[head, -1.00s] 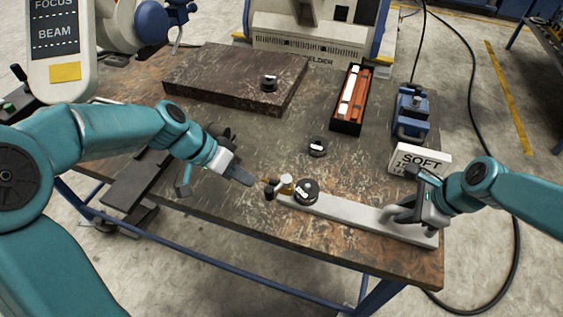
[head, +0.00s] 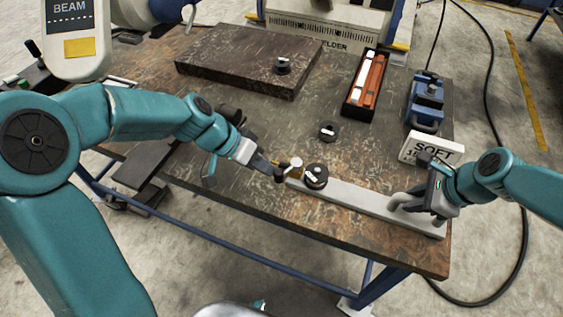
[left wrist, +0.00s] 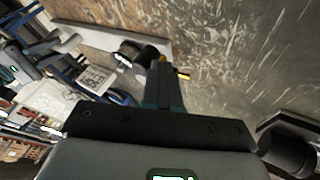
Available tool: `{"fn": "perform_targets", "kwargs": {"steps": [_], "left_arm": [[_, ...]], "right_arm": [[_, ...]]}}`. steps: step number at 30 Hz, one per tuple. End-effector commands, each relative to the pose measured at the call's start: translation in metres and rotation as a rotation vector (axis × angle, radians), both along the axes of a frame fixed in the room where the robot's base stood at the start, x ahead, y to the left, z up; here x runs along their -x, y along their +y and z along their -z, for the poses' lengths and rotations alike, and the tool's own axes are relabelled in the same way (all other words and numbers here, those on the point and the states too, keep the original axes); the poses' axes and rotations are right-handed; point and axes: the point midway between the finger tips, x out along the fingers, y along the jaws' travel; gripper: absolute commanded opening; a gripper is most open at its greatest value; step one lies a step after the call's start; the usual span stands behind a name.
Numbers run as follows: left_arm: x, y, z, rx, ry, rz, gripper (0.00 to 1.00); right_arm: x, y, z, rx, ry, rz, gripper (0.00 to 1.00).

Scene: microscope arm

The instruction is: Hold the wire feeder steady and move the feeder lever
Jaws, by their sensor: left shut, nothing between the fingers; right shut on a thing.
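The wire feeder (head: 362,200) is a long pale bar near the table's front edge, with a black spool (head: 316,177) at its left end. Beside the spool are a brass part and a white piece (head: 296,163), with a dark knob (head: 280,177) at the far left end that looks like the feeder lever's tip. My left gripper (head: 270,169) is shut and empty, its tips close beside the knob; contact is unclear. In the left wrist view its fingers (left wrist: 163,88) reach toward the brass part. My right gripper (head: 409,203) is shut on the grey handle at the bar's right end.
A dark slab (head: 250,58) lies at the back left, with a small black spool on it. Another spool (head: 327,131) lies mid-table. A rod box (head: 366,82), a blue clamp-like device (head: 426,103) and a "SOFT" box (head: 430,150) stand to the right.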

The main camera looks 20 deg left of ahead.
Motion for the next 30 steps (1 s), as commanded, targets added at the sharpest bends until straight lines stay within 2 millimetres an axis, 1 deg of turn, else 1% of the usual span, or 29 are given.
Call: {"fn": "perform_targets", "kwargs": {"steps": [11, 16, 24, 30], "left_arm": [[0.005, -0.005, 0.000, 0.002, 0.003, -0.063, 0.00], [0.009, -0.010, 0.000, 0.001, 0.003, -0.130, 0.00], [0.019, -0.026, 0.000, 0.001, 0.005, -0.311, 0.00], [0.024, -0.039, 0.000, 0.002, 0.006, -0.313, 0.00]], "right_arm": [[-0.001, 0.000, -0.001, -0.001, -0.003, 0.002, 0.00], [-0.001, 0.000, -0.001, -0.001, -0.003, 0.002, 0.00], [-0.001, 0.001, -0.001, -0.002, -0.002, 0.002, 0.00], [-0.001, 0.001, -0.001, -0.003, -0.002, 0.003, 0.00]]}}
